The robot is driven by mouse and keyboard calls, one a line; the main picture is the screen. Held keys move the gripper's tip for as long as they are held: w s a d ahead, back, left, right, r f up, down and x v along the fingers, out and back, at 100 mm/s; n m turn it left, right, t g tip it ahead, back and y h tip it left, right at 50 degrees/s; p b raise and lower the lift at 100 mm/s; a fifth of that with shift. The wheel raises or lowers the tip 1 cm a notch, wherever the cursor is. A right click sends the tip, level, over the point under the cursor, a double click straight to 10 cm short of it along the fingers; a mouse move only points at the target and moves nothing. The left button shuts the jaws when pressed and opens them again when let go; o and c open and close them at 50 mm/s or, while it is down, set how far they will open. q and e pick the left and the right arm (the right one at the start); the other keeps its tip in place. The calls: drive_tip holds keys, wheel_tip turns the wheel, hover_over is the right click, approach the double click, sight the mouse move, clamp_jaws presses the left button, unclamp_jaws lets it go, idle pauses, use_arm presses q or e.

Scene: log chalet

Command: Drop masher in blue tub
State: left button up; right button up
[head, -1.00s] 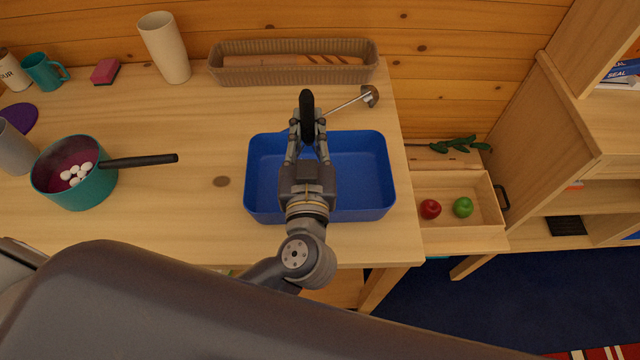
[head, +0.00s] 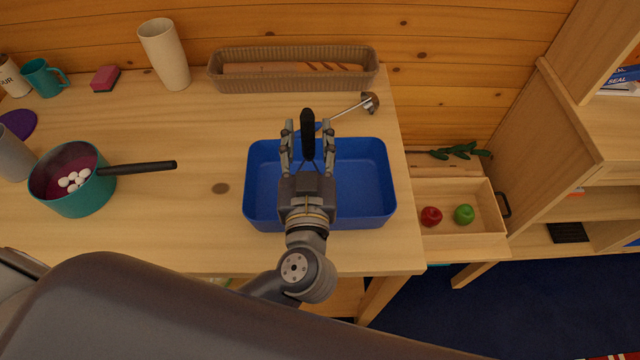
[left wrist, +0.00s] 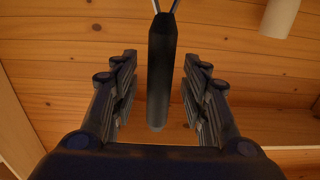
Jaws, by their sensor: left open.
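The masher has a black handle (head: 308,128) and thin metal rods, which run down between the fingers of my left gripper (head: 307,132). The gripper is open above the blue tub (head: 385,190). In the left wrist view, the black masher handle (left wrist: 161,75) stands between the spread fingers of the gripper (left wrist: 160,85), with a gap on each side. The rods show at the top of that view. The masher's head is hidden behind the gripper, so I cannot tell whether it touches the tub floor. My right gripper is not in view.
A ladle (head: 370,103) lies behind the tub, near a long basket (head: 225,84). A teal pan (head: 85,197) with white eggs stands left, its handle pointing at the tub. A tall beige cup (head: 165,55) stands behind. The table (head: 200,225) is clear between pan and tub.

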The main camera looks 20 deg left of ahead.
use_arm(q)
drive_tip(key=v, duration=1.1)
drive_tip(key=shift+s, duration=0.2)
